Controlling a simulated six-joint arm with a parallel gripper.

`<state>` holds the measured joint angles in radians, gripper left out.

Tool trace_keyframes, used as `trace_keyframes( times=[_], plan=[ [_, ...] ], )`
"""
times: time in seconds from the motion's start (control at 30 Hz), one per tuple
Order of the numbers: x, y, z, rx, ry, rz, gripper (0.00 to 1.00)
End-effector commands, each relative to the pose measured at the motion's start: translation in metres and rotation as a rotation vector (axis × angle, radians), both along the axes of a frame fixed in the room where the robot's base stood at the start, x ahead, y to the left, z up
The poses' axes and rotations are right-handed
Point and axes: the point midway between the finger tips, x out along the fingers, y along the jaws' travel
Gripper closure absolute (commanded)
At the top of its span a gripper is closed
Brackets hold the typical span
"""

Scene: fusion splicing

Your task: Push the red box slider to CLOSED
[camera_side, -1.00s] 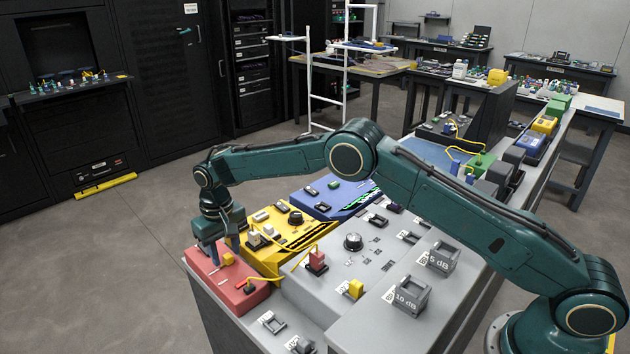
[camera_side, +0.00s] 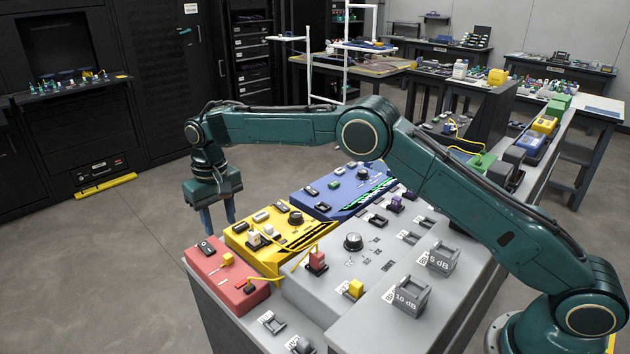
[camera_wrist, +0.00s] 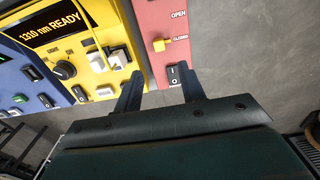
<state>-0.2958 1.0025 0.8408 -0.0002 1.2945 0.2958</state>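The red box (camera_side: 212,282) sits at the front left end of the bench. Its yellow slider (camera_side: 228,258) is a small block on the top face. In the wrist view the slider (camera_wrist: 167,43) lies between the word OPEN and a black rocker switch (camera_wrist: 173,75); I cannot read a CLOSED label. My gripper (camera_side: 220,228) is raised above the back edge of the red box, pointing down, clear of the slider. Its two fingers are apart with nothing between them, as the wrist view also shows (camera_wrist: 160,72).
A yellow unit (camera_side: 275,253) with a knob, white blocks and a display stands beside the red box. A blue unit (camera_side: 325,208) is behind it. A yellow cable (camera_side: 297,262) runs over the yellow unit and down to the red box. The grey bench panel (camera_side: 325,290) carries several fixtures.

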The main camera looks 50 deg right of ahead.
Motion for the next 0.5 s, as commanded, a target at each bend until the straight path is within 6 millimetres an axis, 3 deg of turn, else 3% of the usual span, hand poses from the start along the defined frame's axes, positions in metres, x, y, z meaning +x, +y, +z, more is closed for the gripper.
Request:
trace_keyframes(
  times=[0.2, 0.5],
  plan=[
    [0.0, 0.0, 0.032, 0.001, -0.003, 0.0, 0.6],
    [0.0, 0.0, 0.047, 0.0, -0.001, 0.0, 0.6]
  ],
)
